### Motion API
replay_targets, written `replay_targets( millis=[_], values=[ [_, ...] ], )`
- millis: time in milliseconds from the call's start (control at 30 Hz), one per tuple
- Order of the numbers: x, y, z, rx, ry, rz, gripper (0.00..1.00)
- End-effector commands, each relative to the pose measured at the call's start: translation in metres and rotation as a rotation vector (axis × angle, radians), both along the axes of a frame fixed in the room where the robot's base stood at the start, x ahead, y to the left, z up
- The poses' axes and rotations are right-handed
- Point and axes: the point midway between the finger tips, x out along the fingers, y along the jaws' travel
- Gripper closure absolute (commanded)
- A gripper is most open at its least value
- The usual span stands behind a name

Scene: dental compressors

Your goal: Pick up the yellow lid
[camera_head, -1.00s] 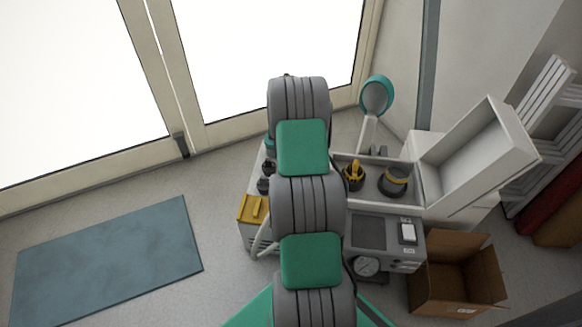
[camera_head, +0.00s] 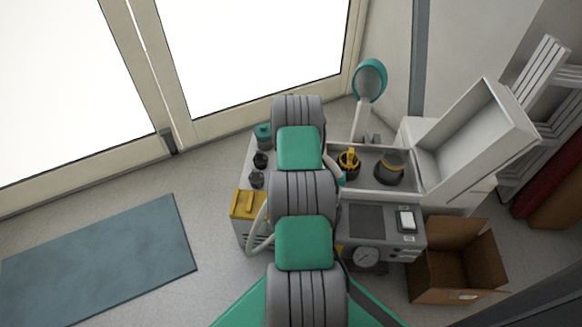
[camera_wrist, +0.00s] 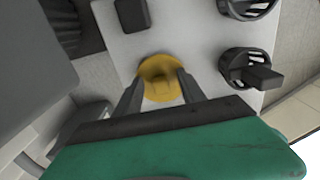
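In the wrist view a round yellow lid (camera_wrist: 159,77) lies on a pale, flat surface. My gripper (camera_wrist: 159,86) is open, with its two dark fingers on either side of the lid's near part. The fingers look empty; I cannot tell whether they touch the lid or how far above it they are. In the head view my arm covers the middle of the equipment, and neither my gripper nor this lid can be clearly made out.
Dark round fittings (camera_wrist: 250,70) stand right of the lid. A yellow block (camera_head: 248,204) sits at left, a gauge (camera_head: 366,257) at front, and a cardboard box (camera_head: 456,262) at right.

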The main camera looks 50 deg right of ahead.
Motion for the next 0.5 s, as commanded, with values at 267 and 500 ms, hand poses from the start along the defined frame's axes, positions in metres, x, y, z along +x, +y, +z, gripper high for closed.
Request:
replay_targets(
  millis=[267, 500],
  values=[
    [0.0000, 0.0000, 0.0006, 0.000, 0.000, 0.000, 0.76],
    [0.0001, -0.0001, 0.0007, 0.000, 0.000, 0.000, 0.95]
  ],
)
